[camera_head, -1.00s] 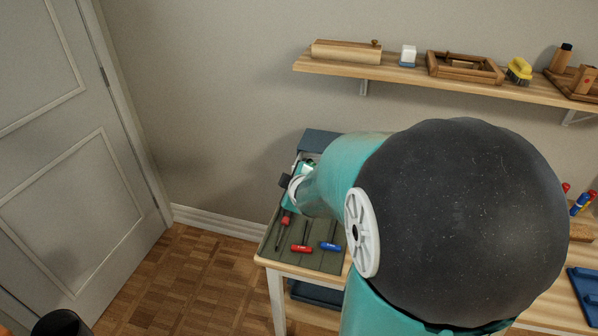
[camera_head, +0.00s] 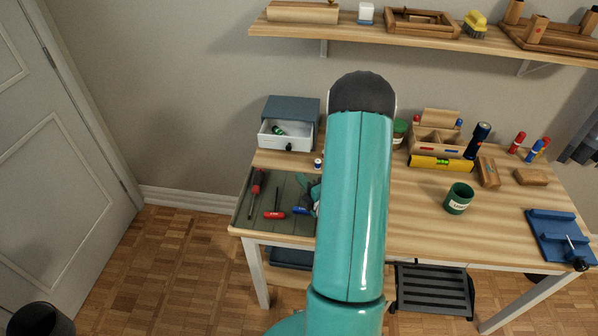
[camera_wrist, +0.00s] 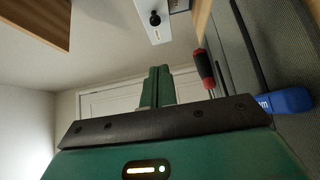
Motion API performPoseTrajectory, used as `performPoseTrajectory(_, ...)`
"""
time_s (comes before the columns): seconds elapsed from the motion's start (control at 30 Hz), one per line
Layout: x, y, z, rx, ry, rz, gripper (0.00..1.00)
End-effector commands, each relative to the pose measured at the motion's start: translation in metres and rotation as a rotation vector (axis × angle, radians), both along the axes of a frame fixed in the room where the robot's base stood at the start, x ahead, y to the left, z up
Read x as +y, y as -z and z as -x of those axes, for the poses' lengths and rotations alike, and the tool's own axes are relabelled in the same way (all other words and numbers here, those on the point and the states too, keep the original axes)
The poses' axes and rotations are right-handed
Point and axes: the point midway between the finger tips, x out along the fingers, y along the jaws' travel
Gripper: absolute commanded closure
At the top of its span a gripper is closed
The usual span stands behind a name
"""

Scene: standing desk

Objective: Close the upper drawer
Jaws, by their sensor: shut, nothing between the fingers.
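The small cabinet (camera_head: 291,109) has a blue-grey top and stands at the desk's back left. Its white drawer (camera_head: 286,143) is pulled out, with a dark knob on the front and a green item (camera_head: 278,131) inside. In the wrist view the white drawer front (camera_wrist: 157,30) with its black knob (camera_wrist: 155,19) shows at the top. My gripper (camera_wrist: 158,82) is shut and empty, apart from the knob. In the head view it is low over the tool mat, in front of the drawer, and mostly hidden behind my arm.
A green tool mat (camera_head: 286,224) holds a red-black screwdriver (camera_head: 256,188), a red-handled tool (camera_head: 275,214) and a blue-handled tool (camera_head: 301,210). A green cup (camera_head: 458,198) and wooden organizer (camera_head: 438,138) stand to the right. A shelf (camera_head: 400,36) hangs above.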

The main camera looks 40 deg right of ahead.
Motion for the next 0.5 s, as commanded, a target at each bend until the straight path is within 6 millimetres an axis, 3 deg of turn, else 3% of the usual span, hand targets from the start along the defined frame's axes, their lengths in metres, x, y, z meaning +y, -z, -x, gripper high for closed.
performPoseTrajectory(0.43,-0.017,0.0,-0.086,-0.002,-0.002,-0.002,1.0)
performPoseTrajectory(0.5,-0.029,0.0,-0.092,-0.002,0.001,0.0,1.0)
